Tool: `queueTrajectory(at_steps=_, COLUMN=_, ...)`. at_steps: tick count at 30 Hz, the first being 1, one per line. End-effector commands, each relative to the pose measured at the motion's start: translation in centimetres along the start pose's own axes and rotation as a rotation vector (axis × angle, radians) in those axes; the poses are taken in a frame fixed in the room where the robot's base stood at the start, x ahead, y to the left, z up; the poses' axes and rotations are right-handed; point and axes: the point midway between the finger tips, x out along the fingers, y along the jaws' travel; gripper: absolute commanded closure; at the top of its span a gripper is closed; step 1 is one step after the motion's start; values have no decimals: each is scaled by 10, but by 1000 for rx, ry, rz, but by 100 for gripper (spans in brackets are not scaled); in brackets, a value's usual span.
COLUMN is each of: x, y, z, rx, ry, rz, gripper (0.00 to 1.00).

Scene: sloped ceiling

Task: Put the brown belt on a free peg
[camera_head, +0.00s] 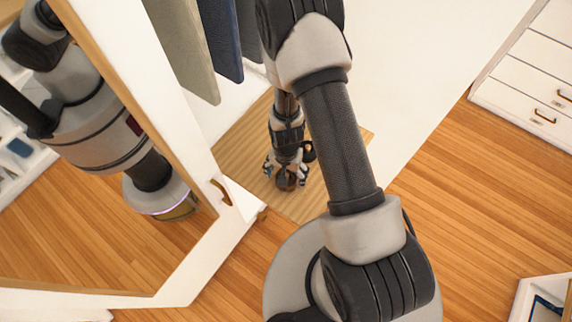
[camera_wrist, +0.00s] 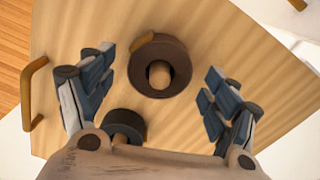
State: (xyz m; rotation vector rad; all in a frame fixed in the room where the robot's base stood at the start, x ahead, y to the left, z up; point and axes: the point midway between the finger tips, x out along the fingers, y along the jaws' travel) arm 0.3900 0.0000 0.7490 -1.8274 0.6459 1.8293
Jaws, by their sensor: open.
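A dark brown ring-shaped roll, which looks like the coiled brown belt (camera_wrist: 178,86), shows on a pale wooden board (camera_wrist: 240,50) in the wrist view. A tan round stub shows in its middle. My gripper (camera_wrist: 160,75) is open, with one finger on each side of this roll; I cannot tell if they touch it. A second, similar dark roll (camera_wrist: 119,120) with a tan centre lies nearer the palm, partly hidden by the gripper. In the head view my gripper (camera_head: 287,172) is low over the wooden board (camera_head: 315,205). No clearly free peg can be made out.
A white mirrored door (camera_head: 185,285) with a brass handle (camera_head: 221,192) stands open at left, reflecting my body. Grey-green (camera_head: 185,50) and blue (camera_head: 224,40) hanging panels are behind the gripper. A white side panel stands at right. White drawers (camera_head: 535,85) are farther right, across open floor.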

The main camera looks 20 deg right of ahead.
Motion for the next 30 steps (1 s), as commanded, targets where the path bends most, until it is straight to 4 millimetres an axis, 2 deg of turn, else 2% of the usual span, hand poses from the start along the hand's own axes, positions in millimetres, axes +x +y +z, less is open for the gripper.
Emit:
queueTrajectory(at_steps=6, x=-48, y=-1, z=-2, rx=0, ry=6, rz=-3, gripper=19)
queueTrajectory(at_steps=12, x=-83, y=0, z=-1, rx=0, ry=4, rz=-2, gripper=19)
queueTrajectory(at_steps=16, x=-97, y=0, z=-1, rx=0, ry=3, rz=-1, gripper=19)
queueTrajectory(at_steps=25, x=-111, y=-1, z=-2, rx=-9, ry=8, rz=-5, gripper=19)
queueTrajectory(at_steps=28, x=-138, y=-4, z=-5, rx=-43, ry=29, rz=-21, gripper=19)
queueTrajectory(at_steps=30, x=-167, y=-5, z=-7, rx=-82, ry=53, rz=-38, gripper=19)
